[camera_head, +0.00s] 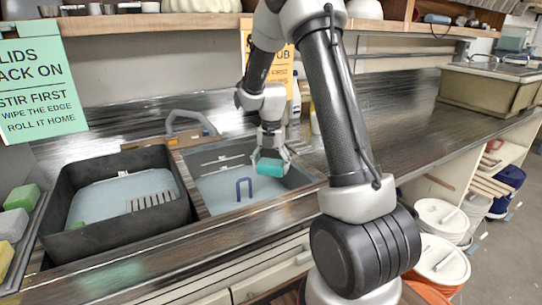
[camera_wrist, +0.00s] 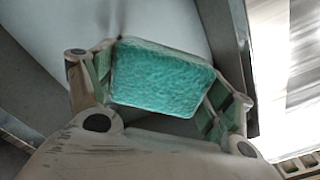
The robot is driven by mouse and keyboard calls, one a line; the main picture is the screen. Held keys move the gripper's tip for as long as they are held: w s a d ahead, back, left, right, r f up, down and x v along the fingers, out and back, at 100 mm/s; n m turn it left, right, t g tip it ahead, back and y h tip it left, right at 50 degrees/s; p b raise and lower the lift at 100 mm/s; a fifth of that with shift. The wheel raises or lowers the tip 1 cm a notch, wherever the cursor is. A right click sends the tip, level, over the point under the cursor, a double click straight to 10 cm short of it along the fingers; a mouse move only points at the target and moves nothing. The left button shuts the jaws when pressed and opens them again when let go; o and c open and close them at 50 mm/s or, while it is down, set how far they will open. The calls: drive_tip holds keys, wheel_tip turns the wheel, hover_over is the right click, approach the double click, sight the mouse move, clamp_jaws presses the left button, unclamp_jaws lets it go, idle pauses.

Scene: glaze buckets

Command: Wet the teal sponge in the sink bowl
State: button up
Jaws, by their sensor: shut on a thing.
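My gripper (camera_head: 271,158) is shut on the teal sponge (camera_head: 270,167), which sits between the two fingers. The sponge also shows in the wrist view (camera_wrist: 163,77), with a finger pressed on each side of it. In the head view the gripper and sponge are over the back right part of the sink bowl (camera_head: 217,158), which holds pale blue water (camera_head: 222,190). I cannot tell whether the sponge touches the water.
A black tub (camera_head: 60,193) with pale liquid, a grey grate (camera_head: 151,201) and a green block stands left of the sink. More sponges (camera_head: 22,197) lie at the far left. A grey faucet (camera_head: 190,120) rises behind the bowl. The counter (camera_head: 400,110) to the right is mostly clear.

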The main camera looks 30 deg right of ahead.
sight(271, 162)
wheel_tip(271, 162, down, 14)
drive_tip(key=shift+r, duration=0.1)
idle(0.6)
idle(1.4)
drive_tip(key=shift+r, duration=7.7)
drive_tip(key=shift+r, duration=3.75)
